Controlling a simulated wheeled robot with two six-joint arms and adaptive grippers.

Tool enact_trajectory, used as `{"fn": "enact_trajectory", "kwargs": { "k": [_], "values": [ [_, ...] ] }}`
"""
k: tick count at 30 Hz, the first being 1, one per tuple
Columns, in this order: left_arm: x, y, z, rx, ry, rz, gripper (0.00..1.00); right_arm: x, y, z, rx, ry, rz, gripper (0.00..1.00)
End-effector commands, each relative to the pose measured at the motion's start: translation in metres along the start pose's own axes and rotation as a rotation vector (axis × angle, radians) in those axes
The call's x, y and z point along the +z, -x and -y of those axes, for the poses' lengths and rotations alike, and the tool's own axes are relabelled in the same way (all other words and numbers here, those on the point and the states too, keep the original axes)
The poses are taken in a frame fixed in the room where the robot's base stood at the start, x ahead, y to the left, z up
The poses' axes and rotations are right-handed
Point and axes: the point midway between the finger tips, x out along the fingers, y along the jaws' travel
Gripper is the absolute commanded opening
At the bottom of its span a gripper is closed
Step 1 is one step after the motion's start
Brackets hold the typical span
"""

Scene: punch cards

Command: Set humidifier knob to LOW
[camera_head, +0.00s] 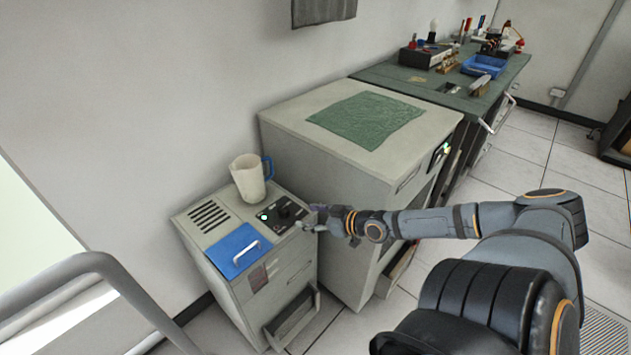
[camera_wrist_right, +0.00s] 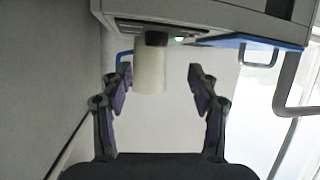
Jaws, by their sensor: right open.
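The humidifier (camera_head: 240,292) is a low pale cabinet with a black control panel (camera_head: 265,222) on its top. A dark knob (camera_head: 285,212) stands on that panel, partly hard to make out beside my gripper. My right gripper (camera_head: 311,217) is at the panel's right edge, close to the knob. In the right wrist view, its two fingers (camera_wrist_right: 160,88) are spread with nothing gripped. There the dark knob (camera_wrist_right: 156,39) shows ahead of the fingers, sideways between them, in front of the pitcher. The knob's setting and the panel's lettering are too small to read. My left gripper is not in view.
A white pitcher (camera_head: 248,183) with a blue handle stands on the humidifier behind the panel. A blue lid (camera_head: 235,252) with a pale handle is at the front left. A larger cabinet (camera_head: 285,125) with a green mat (camera_head: 366,118) stands close on the right.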

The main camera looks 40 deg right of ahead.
Motion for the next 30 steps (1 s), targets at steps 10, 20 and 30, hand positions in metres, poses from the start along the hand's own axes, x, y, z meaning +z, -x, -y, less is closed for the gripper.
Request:
{"fn": "enact_trajectory", "kwargs": {
  "k": [10,20,30],
  "values": [
    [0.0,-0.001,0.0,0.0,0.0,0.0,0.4,0.034,0.003,0.062,-0.114,-0.016,0.103,0.6],
    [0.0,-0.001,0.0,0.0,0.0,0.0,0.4,0.065,0.012,0.135,-0.22,0.0,0.246,0.6],
    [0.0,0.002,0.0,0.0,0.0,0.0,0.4,0.09,0.029,0.193,-0.194,0.027,0.471,0.6]
  ]
}}
